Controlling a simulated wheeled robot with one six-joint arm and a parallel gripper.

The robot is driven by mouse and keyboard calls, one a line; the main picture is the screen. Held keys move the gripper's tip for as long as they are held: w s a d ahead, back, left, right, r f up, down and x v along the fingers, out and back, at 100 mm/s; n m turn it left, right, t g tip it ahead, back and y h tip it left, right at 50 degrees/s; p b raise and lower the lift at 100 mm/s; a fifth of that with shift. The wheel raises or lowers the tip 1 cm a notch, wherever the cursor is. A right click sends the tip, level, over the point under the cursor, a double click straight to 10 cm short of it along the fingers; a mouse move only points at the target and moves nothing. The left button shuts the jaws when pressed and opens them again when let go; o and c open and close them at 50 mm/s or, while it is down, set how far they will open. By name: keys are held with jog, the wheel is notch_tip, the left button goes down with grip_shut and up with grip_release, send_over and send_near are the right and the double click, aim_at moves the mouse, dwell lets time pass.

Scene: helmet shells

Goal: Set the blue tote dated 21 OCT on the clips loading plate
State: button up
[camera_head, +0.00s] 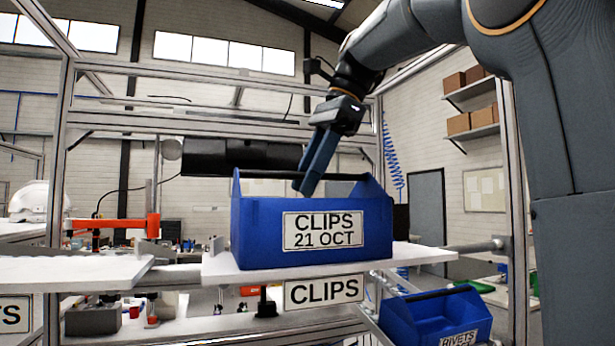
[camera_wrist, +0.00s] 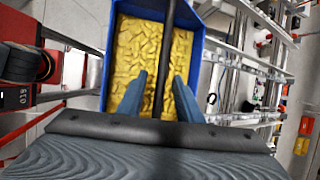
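The blue tote (camera_head: 260,235) labelled CLIPS 21 OCT sits upright on the white loading plate (camera_head: 225,273), which has a CLIPS sign (camera_head: 323,291) below it. A dark bar handle (camera_head: 268,174) spans the tote's top. My gripper (camera_head: 312,180) reaches down to the handle from above. In the wrist view, its two blue-grey fingers (camera_wrist: 160,90) stand either side of the handle (camera_wrist: 166,50), with gaps showing, so it is open. The tote (camera_wrist: 107,70) holds yellow-gold pieces there.
A second blue tote (camera_head: 437,316) labelled RIVETS is lower right. Another white plate (camera_head: 70,272) lies left, with a white helmet shell (camera_head: 38,202) behind it. A dark cylinder (camera_head: 240,157) hangs behind the tote. Aluminium frame posts (camera_head: 60,150) stand around.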

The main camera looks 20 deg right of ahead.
jog(key=v, duration=0.7)
jog(key=shift+s+r, duration=0.15)
jog(key=shift+r, duration=0.2)
